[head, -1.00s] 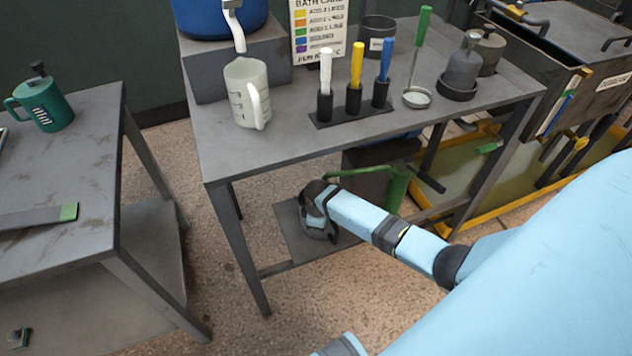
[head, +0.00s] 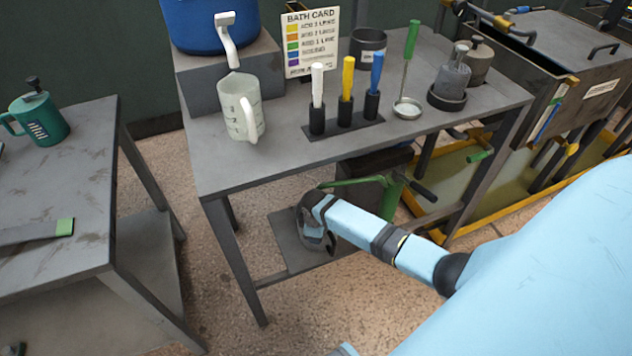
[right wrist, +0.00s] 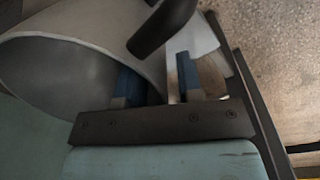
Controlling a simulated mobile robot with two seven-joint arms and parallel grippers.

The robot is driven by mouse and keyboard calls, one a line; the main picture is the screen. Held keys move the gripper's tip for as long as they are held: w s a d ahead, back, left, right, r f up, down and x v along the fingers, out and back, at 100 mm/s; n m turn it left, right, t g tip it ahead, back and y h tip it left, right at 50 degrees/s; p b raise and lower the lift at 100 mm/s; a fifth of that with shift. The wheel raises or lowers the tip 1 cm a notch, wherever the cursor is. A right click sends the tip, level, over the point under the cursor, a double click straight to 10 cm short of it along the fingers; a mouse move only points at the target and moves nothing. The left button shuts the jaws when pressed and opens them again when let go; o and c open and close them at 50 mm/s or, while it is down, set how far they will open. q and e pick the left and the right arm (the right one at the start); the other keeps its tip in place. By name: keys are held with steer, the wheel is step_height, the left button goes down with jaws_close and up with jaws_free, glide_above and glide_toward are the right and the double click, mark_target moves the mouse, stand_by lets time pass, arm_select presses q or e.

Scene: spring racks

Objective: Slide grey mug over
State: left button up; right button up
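No plain grey mug with a handle stands out in the head view. The nearest matches are a dark grey labelled cup (head: 368,47) at the back of the bench and a pale grey translucent jug (head: 240,108) with a handle, below a spout. My right arm comes in from the right, its dark end in front of the bench, below its top; the gripper itself is hidden there. In the right wrist view, my right gripper's (right wrist: 160,80) blue fingers stand apart beside a big grey rounded shape (right wrist: 65,75) and a black bar; whether they hold anything is unclear. My left gripper is out of view.
On the bench (head: 265,165) stand a rack with white, yellow and blue handles (head: 345,125), a ladle (head: 408,105), a bath card (head: 312,42) and a grey bottle (head: 452,80). A teal mug (head: 40,118) is on the left table. The bench's front left is bare.

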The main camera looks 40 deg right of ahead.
step_height(320, 180, up, 12)
steer(key=p, duration=0.3)
steer(key=shift+s+a+r, duration=0.25)
steer(key=shift+s, duration=0.05)
